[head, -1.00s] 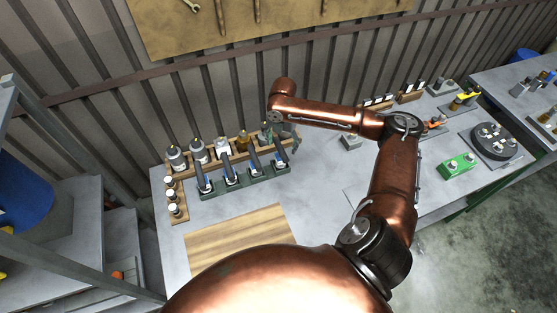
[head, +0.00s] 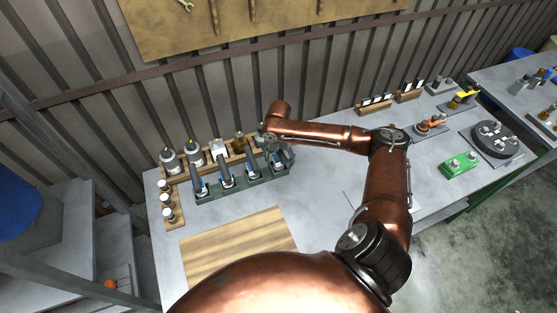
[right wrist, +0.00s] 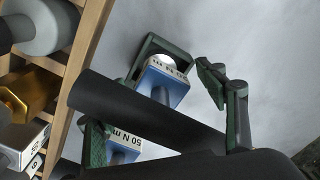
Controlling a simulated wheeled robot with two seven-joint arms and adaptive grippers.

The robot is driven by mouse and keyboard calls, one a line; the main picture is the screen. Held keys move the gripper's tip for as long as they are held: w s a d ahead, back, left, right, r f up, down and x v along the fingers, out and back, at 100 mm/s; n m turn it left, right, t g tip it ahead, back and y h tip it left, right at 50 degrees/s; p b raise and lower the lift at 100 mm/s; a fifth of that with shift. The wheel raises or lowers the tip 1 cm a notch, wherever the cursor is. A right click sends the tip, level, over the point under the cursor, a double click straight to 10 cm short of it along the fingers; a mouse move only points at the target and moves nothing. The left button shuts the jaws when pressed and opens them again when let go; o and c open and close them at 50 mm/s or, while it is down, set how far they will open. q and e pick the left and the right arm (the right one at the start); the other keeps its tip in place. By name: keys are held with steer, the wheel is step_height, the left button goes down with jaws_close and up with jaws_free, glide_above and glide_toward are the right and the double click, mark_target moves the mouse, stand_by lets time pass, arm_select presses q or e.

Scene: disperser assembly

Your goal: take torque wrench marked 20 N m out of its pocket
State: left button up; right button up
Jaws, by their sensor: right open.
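A dark green rack (head: 243,187) on the bench holds several upright torque wrenches with dark handles and blue-and-white bases. My right gripper (head: 277,150) is over the rack's right end, at the rightmost wrench (head: 277,162), and partly hides it. In the right wrist view my right gripper (right wrist: 152,112) is open, its green-padded fingers apart with a dark handle (right wrist: 135,108) passing between them. A blue block with a partly readable "20 N m" label (right wrist: 168,76) sits in a green pocket (right wrist: 148,50). A second block reads "50 N m" (right wrist: 125,139). Contact cannot be told. My left gripper is not in view.
A wooden board (head: 235,243) lies in front. A green device (head: 459,164) and a dark round fixture (head: 495,140) stand at right.

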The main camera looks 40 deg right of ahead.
steer(key=shift+f, duration=0.35)
steer(key=shift+c, duration=0.6)
steer(key=c, duration=1.4)
steer(key=shift+r, duration=0.1)
steer(key=shift+c, duration=0.4)
